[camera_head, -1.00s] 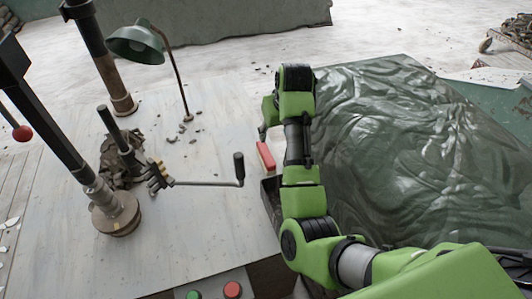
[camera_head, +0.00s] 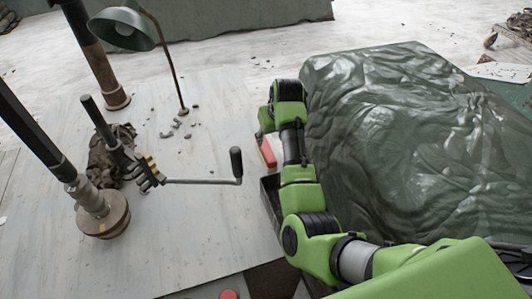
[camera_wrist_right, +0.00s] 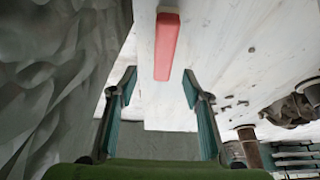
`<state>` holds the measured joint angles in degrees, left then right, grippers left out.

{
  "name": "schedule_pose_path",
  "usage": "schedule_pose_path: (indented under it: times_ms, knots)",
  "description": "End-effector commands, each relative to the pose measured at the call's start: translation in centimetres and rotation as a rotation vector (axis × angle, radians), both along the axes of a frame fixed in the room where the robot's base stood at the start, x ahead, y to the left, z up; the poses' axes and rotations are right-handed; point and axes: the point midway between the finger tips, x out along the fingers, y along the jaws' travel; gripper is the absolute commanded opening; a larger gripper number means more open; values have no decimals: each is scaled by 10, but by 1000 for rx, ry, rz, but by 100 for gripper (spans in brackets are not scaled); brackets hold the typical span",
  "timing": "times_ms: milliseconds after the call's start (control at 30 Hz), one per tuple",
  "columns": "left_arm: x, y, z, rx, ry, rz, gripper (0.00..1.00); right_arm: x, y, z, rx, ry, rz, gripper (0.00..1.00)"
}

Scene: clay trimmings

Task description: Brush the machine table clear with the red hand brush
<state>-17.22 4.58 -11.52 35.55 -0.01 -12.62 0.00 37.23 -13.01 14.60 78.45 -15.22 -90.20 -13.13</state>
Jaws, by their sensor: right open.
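The red hand brush (camera_head: 268,152) lies at the right edge of the pale machine table (camera_head: 140,240), partly hidden by my right arm in the head view. In the right wrist view, its long red back (camera_wrist_right: 166,45) lies ahead of my open right gripper (camera_wrist_right: 158,79), lined up between the two fingers, with nothing held. In the head view the right gripper (camera_head: 266,122) is just beyond the brush, its fingers mostly hidden. Small dark clay crumbs (camera_head: 178,125) lie scattered around the lamp's foot. My left gripper is out of view.
A green lamp (camera_head: 122,30), a rusty post (camera_head: 102,70), a crank handle (camera_head: 236,165) and a round-based column (camera_head: 102,215) stand on the table. A dark clump (camera_head: 108,160) sits behind the crank. A large green sheeted heap (camera_head: 420,150) stands right of my arm.

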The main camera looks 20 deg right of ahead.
Motion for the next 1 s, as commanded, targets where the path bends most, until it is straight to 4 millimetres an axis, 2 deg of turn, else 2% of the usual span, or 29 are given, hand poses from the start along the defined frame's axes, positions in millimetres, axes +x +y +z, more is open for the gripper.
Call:
schedule_pose_path:
  times_ms: [100,333,500,633,1000]
  knots:
    - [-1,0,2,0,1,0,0,6,0,-12,-1,0,0,44]
    - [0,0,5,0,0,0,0,9,2,-25,1,1,-1,44]
    - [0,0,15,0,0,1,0,12,9,-49,1,3,0,44]
    - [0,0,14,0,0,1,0,18,8,-62,-1,0,0,44]
    - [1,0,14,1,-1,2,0,21,8,-69,0,-2,-1,44]
